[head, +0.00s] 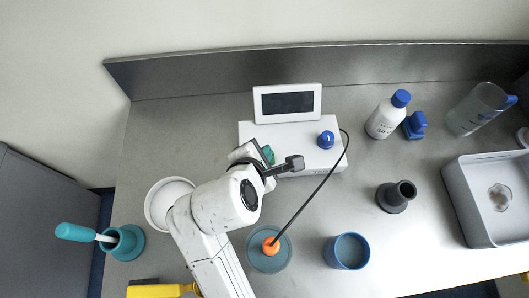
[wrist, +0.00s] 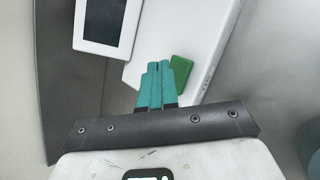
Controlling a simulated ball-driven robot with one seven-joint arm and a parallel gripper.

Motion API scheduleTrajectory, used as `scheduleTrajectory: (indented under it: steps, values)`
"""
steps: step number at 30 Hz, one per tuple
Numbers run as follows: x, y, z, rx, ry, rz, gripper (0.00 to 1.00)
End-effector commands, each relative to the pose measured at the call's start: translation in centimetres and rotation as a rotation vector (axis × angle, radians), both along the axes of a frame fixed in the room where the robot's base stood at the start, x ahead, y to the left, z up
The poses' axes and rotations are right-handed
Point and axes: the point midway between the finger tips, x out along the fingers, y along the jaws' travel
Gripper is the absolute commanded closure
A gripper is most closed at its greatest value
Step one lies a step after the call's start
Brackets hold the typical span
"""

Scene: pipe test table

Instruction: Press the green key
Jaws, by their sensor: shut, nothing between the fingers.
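The green key (wrist: 181,70) shows in the wrist view as a small green block on the white device (wrist: 205,35). In the head view the device (head: 322,158) stands near the back wall, and I cannot make out the key behind my arm. My gripper (wrist: 158,68) has teal fingers, shut together and empty. In the wrist view its tips lie just left of the key and partly beside it; I cannot tell whether they touch it. In the head view my gripper (head: 268,153) is over the left part of the device.
The device carries a display (head: 287,103) and a blue knob (head: 326,139). A dark cable runs from it to an orange-tipped probe (head: 270,246). A white bottle (head: 384,120), dark stand (head: 395,197), blue cup (head: 347,251) and grey sink (head: 470,205) stand to the right.

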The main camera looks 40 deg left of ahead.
Motion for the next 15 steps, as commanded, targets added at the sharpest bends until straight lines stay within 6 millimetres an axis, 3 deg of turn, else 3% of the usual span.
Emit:
scheduleTrajectory:
  steps: [15]
  values:
    - [-0.01, -0.02, -0.83, 0.000, 0.000, 0.000, 1.00]
